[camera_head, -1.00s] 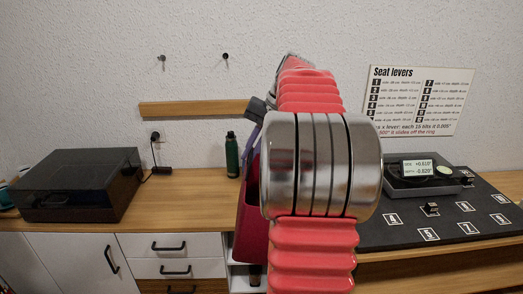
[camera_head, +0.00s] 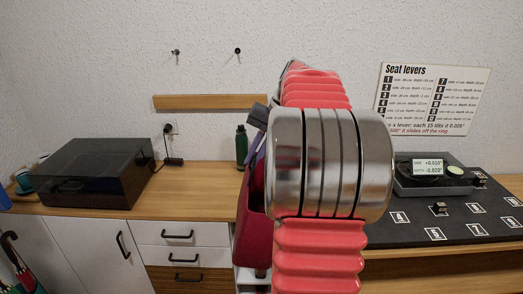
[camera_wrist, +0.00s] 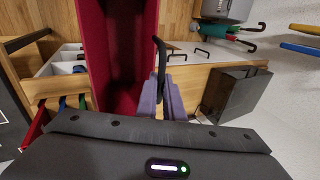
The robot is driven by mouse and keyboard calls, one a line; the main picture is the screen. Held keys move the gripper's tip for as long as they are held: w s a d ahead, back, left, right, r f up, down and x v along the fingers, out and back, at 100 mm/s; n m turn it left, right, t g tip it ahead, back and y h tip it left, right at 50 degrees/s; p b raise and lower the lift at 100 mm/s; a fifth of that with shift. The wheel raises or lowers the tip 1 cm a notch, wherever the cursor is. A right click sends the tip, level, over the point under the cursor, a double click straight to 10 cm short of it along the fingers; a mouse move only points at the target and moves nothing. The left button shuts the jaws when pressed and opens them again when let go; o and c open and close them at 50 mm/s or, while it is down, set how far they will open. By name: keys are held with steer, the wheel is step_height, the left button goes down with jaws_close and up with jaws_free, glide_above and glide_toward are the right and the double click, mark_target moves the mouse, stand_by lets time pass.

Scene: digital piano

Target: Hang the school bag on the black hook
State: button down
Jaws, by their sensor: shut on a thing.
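The school bag (camera_head: 253,208) is crimson with a purple strap (camera_head: 256,143). It hangs from my gripper (camera_head: 262,113), partly hidden behind my arm in the head view. In the wrist view the bag's red side (camera_wrist: 92,45) and the purple strap (camera_wrist: 172,97) show close to the gripper. My gripper is shut on the bag, but its fingertips are not clear. The black hook (camera_head: 237,51) is on the wall, up and left of my gripper, apart from the bag. A lighter metal hook (camera_head: 175,53) is to its left.
A wooden rail (camera_head: 205,102) is on the wall below the hooks. A green bottle (camera_head: 241,147) and a dark turntable (camera_head: 87,172) stand on the wooden counter (camera_head: 195,195). A black lever board (camera_head: 410,232) is at right. Umbrellas (camera_head: 20,262) stand at lower left.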

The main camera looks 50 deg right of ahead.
steer(key=w+a+f+n+g, duration=0.1)
steer(key=w+a+f+n, duration=0.2)
steer(key=a+f, duration=0.5)
steer(key=w+a+f+n+g+y, duration=0.1)
steer(key=w+a+f+n, duration=0.3)
steer(key=a, duration=1.2)
steer(key=w+a+f+n+g+y, duration=0.1)
steer(key=w+a+f, duration=0.5)
steer(key=a+f, duration=0.6)
steer(key=shift+w+a+n+g, duration=0.3)
steer(key=shift+a+n+g, duration=0.15)
steer(key=shift+n, duration=0.75)
